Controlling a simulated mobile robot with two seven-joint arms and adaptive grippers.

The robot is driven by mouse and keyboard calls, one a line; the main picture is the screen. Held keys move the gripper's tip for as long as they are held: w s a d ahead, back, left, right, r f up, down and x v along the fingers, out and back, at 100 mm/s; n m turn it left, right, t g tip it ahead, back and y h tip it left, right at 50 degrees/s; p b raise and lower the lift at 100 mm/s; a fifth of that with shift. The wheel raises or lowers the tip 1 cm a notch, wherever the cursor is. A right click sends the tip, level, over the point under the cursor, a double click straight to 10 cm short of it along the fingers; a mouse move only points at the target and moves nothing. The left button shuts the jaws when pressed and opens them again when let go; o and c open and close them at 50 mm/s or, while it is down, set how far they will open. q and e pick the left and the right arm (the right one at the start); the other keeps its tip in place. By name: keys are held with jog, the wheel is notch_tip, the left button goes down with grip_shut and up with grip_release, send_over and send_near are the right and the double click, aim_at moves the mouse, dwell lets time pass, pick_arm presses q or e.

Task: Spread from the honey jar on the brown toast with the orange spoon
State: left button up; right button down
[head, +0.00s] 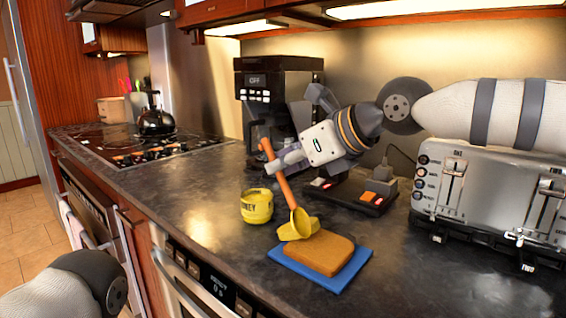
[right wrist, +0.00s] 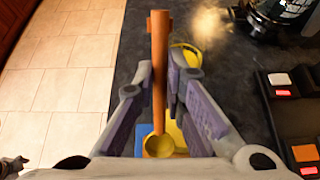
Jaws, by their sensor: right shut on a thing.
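The orange spoon (head: 285,188) is held upright and slightly tilted in my right gripper (head: 274,165), shut on its handle. The spoon also shows between the fingers in the right wrist view (right wrist: 158,60). Its yellow bowl (head: 300,222) is down at the far left corner of the brown toast (head: 318,254). A yellow patch (head: 289,233) shows under and beside the bowl; whether it touches the toast is unclear. The toast lies on a blue board (head: 347,275). The yellow honey jar (head: 257,207) stands upright, left of the spoon. My left gripper is out of view.
A black coffee maker (head: 277,80) stands behind my right gripper. A silver toaster (head: 480,205) stands on the right, beside a dark device with red lights (head: 372,198). A stove with a kettle (head: 156,118) is at the left. Counter left of the jar is clear.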

aim_at(287, 183)
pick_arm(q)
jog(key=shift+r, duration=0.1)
pick_arm(e)
jog(key=shift+f, duration=1.25)
dwell(1.1)
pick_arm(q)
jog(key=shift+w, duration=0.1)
pick_arm(e)
jog(key=shift+s+d+r+p, duration=0.2)
jog(key=shift+s+d+p, duration=0.3)
jog(key=shift+s+d, duration=0.45)
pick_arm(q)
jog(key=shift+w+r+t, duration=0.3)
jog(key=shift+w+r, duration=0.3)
pick_arm(e)
jog(key=shift+w+d+f, duration=0.1)
jog(key=shift+d, duration=0.1)
jog(key=shift+s+d, duration=0.8)
jog(key=shift+d, duration=0.25)
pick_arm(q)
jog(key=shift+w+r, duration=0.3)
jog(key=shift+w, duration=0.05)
pick_arm(e)
jog(key=shift+f, duration=0.1)
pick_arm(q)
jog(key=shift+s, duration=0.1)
pick_arm(e)
jog(key=shift+w+f, duration=0.1)
